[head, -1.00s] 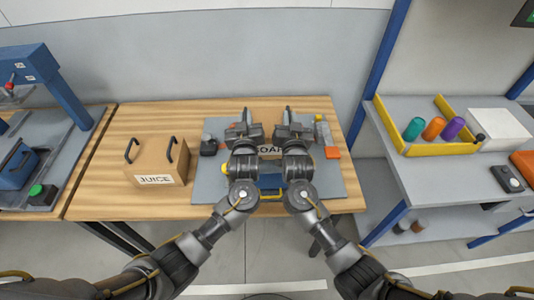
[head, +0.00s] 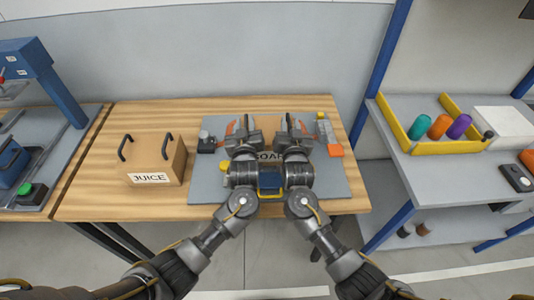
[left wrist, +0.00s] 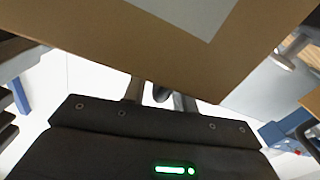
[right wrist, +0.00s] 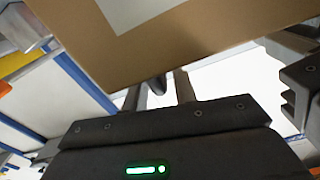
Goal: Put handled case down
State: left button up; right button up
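The case held between my arms is a tan box with a white label reading about "OAP" (head: 271,155), mostly hidden behind my grippers in the head view. It fills the top of the left wrist view (left wrist: 130,45) and of the right wrist view (right wrist: 190,50). My left gripper (head: 240,126) and my right gripper (head: 294,126) are at its two sides, over the grey mat (head: 207,188). In each wrist view a dark handle end shows between spread fingers, with gaps beside it. Both grippers look open around the handles. The case's underside is hidden.
A tan JUICE case (head: 156,160) with two black handles stands left on the wooden table (head: 110,185). Small orange, yellow and dark items lie around the mat. A shelf (head: 440,178) with a yellow-edged tray and coloured cylinders is at right.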

pick_arm(q)
jog(key=shift+o, duration=0.3)
jog(key=shift+r, duration=0.1)
pick_arm(e)
jog(key=shift+o, duration=0.3)
pick_arm(q)
jog(key=shift+s, duration=0.1)
jog(key=shift+s, duration=0.25)
jog(key=s, duration=1.1)
jog(key=shift+s+d, duration=0.15)
jog(key=shift+d, duration=0.3)
pick_arm(e)
jog(key=s, duration=1.2)
jog(key=shift+d, duration=0.3)
